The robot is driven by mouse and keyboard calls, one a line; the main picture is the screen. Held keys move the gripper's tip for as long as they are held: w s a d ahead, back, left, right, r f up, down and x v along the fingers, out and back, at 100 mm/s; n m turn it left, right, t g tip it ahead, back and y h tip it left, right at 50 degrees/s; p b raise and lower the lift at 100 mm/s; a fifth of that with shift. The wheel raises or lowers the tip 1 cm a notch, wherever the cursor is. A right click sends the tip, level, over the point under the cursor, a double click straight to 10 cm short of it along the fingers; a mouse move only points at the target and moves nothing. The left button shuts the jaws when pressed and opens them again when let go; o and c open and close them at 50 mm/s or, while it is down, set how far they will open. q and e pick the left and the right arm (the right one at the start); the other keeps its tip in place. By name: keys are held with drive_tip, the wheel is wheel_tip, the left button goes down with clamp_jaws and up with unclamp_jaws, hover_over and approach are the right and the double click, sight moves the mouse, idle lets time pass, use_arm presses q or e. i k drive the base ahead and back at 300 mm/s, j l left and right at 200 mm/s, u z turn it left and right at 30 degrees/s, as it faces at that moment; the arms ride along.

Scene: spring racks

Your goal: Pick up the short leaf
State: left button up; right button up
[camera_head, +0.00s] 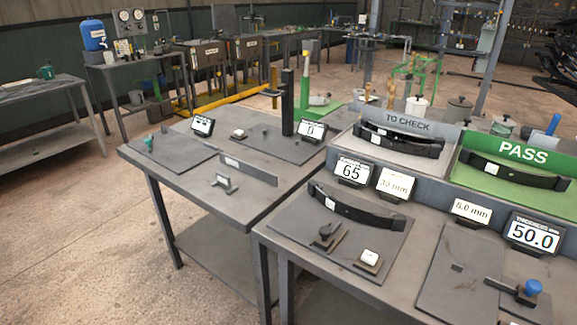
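A dark curved leaf (372,215) with a white label lies on the plate of the front table. Two dark leaves (405,140) appear to lie one behind the other in the grey "TO CHECK" tray (350,157); the rear one is partly hidden. Another dark curved leaf (515,174) lies in the green "PASS" tray (492,197). A flat grey bar (249,170) with a white label stands on edge on the left table. I cannot tell which of these is the short leaf. Neither of my grippers is in view.
Displays reading 65 (353,171) and 50.0 (533,233) stand along the front table (300,262). A black post (288,102) rises from the left table (180,192). A blue-knobbed fixture (531,288) sits at lower right. Bare floor (70,230) lies at left.

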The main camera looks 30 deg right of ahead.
sight(397, 222)
drive_tip(key=z, duration=1.35)
